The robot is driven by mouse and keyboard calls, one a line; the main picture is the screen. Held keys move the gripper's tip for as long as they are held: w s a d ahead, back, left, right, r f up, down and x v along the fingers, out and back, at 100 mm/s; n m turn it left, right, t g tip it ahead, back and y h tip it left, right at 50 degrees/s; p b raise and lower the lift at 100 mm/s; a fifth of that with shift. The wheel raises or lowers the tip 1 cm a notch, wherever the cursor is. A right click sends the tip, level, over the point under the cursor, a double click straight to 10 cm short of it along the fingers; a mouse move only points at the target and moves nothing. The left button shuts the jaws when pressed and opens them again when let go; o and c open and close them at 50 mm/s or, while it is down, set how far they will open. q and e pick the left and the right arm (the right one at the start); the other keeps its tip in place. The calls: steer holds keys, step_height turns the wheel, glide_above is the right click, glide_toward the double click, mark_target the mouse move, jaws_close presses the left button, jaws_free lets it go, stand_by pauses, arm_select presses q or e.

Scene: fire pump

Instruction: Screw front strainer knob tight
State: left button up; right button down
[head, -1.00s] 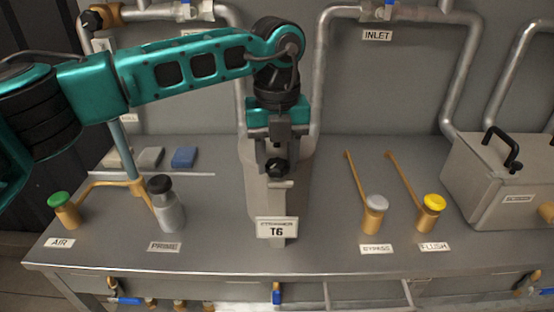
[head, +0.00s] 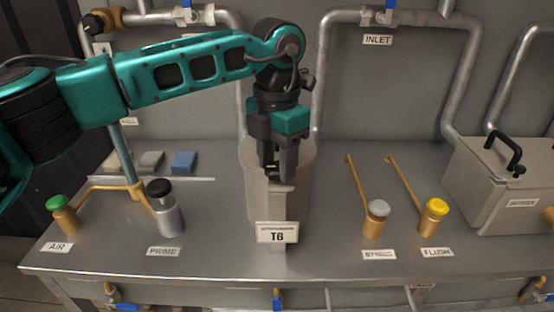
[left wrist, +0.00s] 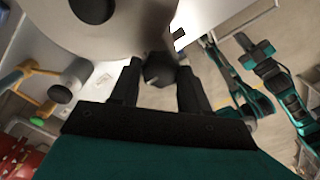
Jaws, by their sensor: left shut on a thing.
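The grey strainer (head: 254,205) stands upright at the middle of the bench, with a T6 label (head: 277,233) on its front. Its black front knob (left wrist: 160,70) shows between the two fingers in the left wrist view. My left gripper (head: 279,176) comes down from above at the strainer's front and is shut on the knob. In the head view the fingers hide most of the knob. In the left wrist view my left gripper (left wrist: 159,88) has one finger on each side of it. Teal arm parts show at the right of that view; the right gripper's jaws cannot be made out.
Left of the strainer stand the green AIR knob (head: 57,202) and the black-topped PRIME cylinder (head: 167,215). Right of it are the grey-capped (head: 376,212) and yellow FLUSH (head: 436,210) valves with long handles. A metal box (head: 505,190) stands at the far right. Pipes run behind.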

mark_target(277, 166)
arm_select(q)
steer(key=m, duration=1.1)
steer(key=shift+w+r, duration=0.1)
steer(key=shift+m, duration=2)
steer(key=o, duration=1.1)
steer(key=shift+c, duration=0.2)
step_height(277, 166, up, 13)
steer(key=p, duration=0.1)
